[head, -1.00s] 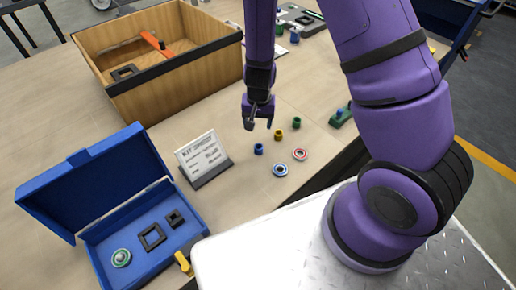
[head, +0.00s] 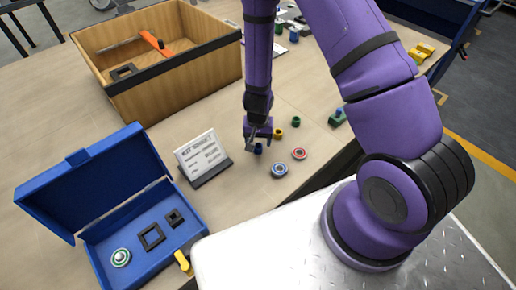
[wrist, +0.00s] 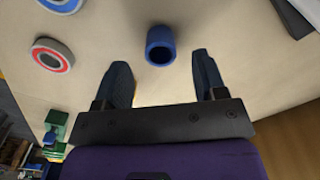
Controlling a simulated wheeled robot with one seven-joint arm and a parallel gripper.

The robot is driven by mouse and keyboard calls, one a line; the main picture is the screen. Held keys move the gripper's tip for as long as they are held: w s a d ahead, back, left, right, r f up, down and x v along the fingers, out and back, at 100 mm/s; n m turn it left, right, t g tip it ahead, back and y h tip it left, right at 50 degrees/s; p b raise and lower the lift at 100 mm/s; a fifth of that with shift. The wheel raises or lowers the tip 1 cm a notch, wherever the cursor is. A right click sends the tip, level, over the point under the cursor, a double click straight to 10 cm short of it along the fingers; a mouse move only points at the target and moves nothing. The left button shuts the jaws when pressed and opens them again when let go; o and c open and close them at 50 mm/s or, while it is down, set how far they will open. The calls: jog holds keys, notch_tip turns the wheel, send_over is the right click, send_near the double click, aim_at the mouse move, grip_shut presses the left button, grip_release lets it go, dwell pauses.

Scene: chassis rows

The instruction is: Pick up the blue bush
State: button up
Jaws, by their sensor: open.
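The blue bush (head: 258,149) is a small blue ring-shaped cylinder standing on the wooden table in the head view. In the wrist view the blue bush (wrist: 160,45) stands just beyond the fingertips, roughly between their lines and slightly nearer the left finger. My gripper (head: 257,138) is low over the table beside the bush, partly in front of it. In the wrist view my gripper (wrist: 163,72) is open with nothing between its fingers.
A yellow bush (head: 278,134) and a green bush (head: 295,122) stand close by. A blue-rimmed bearing (head: 279,170) and a red-rimmed bearing (head: 299,154) lie nearby. A sign (head: 203,160), an open blue case (head: 150,206) and a wooden box (head: 180,84) stand to the left.

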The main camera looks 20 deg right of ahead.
aim_at(258, 146)
jog(key=shift+f, duration=1.95)
jog(key=c, duration=1)
